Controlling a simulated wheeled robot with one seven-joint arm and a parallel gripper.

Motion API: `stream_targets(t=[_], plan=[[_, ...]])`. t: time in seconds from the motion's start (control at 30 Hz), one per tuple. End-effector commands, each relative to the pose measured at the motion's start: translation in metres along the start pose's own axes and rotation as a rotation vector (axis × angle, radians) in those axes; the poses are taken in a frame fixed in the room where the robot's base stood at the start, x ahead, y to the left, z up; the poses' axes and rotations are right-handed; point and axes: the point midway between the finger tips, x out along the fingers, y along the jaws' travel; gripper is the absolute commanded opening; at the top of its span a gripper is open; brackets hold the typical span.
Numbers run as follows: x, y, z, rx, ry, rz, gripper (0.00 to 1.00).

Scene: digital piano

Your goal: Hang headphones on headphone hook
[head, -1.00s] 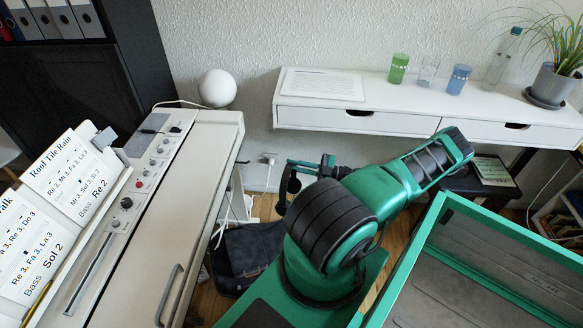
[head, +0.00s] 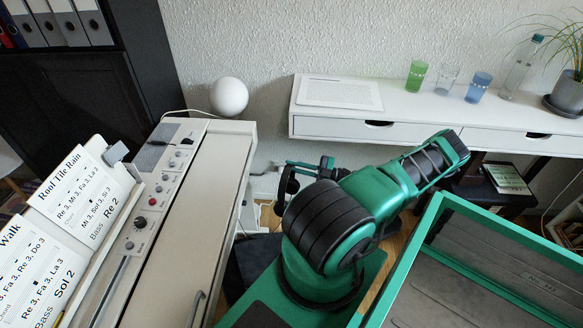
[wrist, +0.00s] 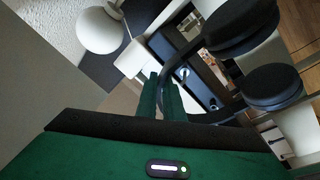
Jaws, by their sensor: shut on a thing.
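My gripper (wrist: 160,98) is shut on the black headphones (wrist: 272,88), near their band. In the wrist view the headphones spread to the right of the green fingers, with two round ear pads in sight. In the head view the headphones (head: 284,187) hang dark and small below my gripper (head: 306,165), just right of the digital piano's end (head: 235,128). My arm hides part of that area. I cannot make out the headphone hook for certain in either view.
A white globe lamp (head: 229,96) stands by the piano; it also shows in the wrist view (wrist: 99,31). A white wall shelf (head: 420,105) with glasses, a bottle and a plant is behind my arm. My green-rimmed tray is at the lower right.

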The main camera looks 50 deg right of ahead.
Motion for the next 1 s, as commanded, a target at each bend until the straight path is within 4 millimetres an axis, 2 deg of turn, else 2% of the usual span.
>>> stream_targets(t=[1.0], plan=[[0.056, -0.012, 0.01, 0.001, 0.002, 0.003, 0.0]])
